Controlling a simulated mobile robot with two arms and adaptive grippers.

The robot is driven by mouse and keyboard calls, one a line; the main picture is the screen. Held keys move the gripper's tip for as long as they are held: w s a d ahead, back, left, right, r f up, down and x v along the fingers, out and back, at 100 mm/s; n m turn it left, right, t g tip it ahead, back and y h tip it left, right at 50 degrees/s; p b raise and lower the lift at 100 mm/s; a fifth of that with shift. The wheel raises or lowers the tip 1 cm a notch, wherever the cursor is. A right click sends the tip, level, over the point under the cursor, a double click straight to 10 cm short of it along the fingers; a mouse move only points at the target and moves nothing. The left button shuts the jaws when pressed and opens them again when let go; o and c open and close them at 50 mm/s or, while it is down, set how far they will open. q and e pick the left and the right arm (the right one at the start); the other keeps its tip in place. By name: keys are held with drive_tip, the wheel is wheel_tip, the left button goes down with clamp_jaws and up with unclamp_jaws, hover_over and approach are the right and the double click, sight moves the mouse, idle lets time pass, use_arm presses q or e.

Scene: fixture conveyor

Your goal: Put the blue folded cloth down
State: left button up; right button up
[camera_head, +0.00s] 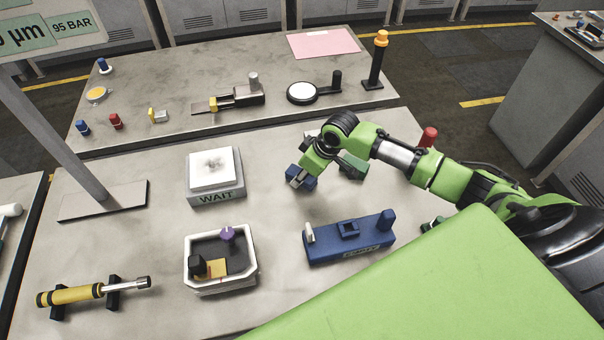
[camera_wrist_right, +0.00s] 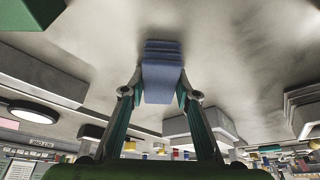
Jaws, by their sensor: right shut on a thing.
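The blue folded cloth (camera_head: 308,184) is at my right gripper (camera_head: 298,178), over the middle of the near table (camera_head: 270,215) in the head view. In the right wrist view the folded layers of the cloth (camera_wrist_right: 162,72) sit between the two fingers of my right gripper (camera_wrist_right: 161,92), which is shut on it. I cannot tell whether the cloth touches the table surface. My left gripper is not in view.
Left of the cloth is a white-topped block marked WAIT (camera_head: 215,197). A blue fixture (camera_head: 375,243) and a white-rimmed tray (camera_head: 190,277) stand nearer. A green block (camera_head: 353,168) is just right of the gripper. Bare table lies between the WAIT block and blue fixture.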

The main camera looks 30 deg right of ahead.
drive_tip(key=shift+s+f, duration=0.15)
drive_tip(key=shift+f, duration=0.1)
drive_tip(key=o, duration=0.8)
drive_tip(key=shift+s, duration=0.1)
drive_tip(key=shift+o, duration=0.9)
drive_tip(key=shift+f, duration=0.25)
drive_tip(key=w+b+v, duration=0.1)
drive_tip(key=v, duration=1.2)
drive_tip(key=shift+r, duration=0.2)
